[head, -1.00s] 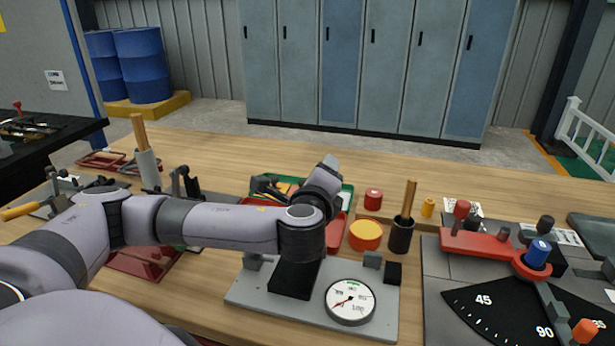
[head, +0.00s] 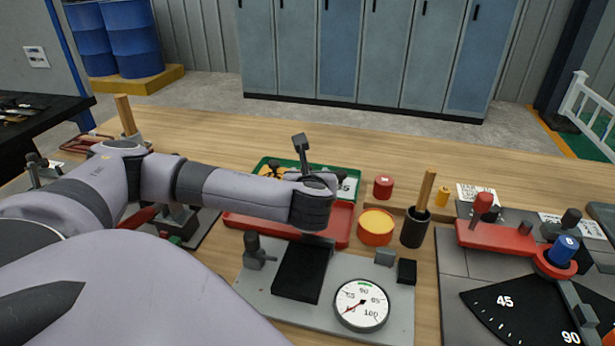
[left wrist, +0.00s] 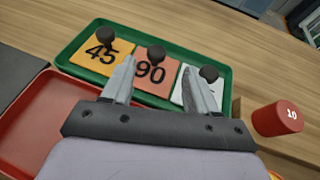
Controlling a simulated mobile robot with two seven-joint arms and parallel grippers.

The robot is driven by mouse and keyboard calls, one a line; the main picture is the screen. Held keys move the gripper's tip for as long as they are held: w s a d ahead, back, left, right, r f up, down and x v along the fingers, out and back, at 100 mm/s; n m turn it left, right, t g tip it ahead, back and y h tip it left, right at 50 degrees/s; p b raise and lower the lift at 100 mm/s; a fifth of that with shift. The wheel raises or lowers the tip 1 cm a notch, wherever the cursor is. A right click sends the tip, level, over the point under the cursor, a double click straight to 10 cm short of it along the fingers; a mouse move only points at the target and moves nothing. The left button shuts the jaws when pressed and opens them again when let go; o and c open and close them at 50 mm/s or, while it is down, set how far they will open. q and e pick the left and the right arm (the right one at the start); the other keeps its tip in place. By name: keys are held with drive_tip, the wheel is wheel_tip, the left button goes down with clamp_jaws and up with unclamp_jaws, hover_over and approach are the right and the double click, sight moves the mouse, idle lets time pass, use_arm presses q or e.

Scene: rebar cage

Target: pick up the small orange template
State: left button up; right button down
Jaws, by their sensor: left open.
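A green tray (left wrist: 75,52) holds three flat templates with black knobs. The yellow-orange one marked 45 (left wrist: 98,57) lies at the left, a salmon-orange one marked 90 (left wrist: 152,76) in the middle, and a white one (left wrist: 183,88) at the right, its marking partly covered. My left gripper (left wrist: 158,66) is open and empty, its fingers spread over the middle template, with that template's knob beyond and between the tips. In the head view my left gripper (head: 303,160) is above the green tray (head: 357,174), hiding much of it. My right gripper is out of view.
A red tray (head: 335,228) lies in front of the green one. To the right stand a red cylinder (head: 383,187), a yellow-topped red tub (head: 376,226) and a black cup with a wooden handle (head: 414,228). A dial gauge (head: 361,304) sits nearer.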

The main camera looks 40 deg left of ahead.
use_arm(q)
drive_tip(key=shift+x, duration=2.7)
drive_tip(key=shift+s+a+r, duration=0.1)
drive_tip(key=shift+s, duration=0.1)
clamp_jaws()
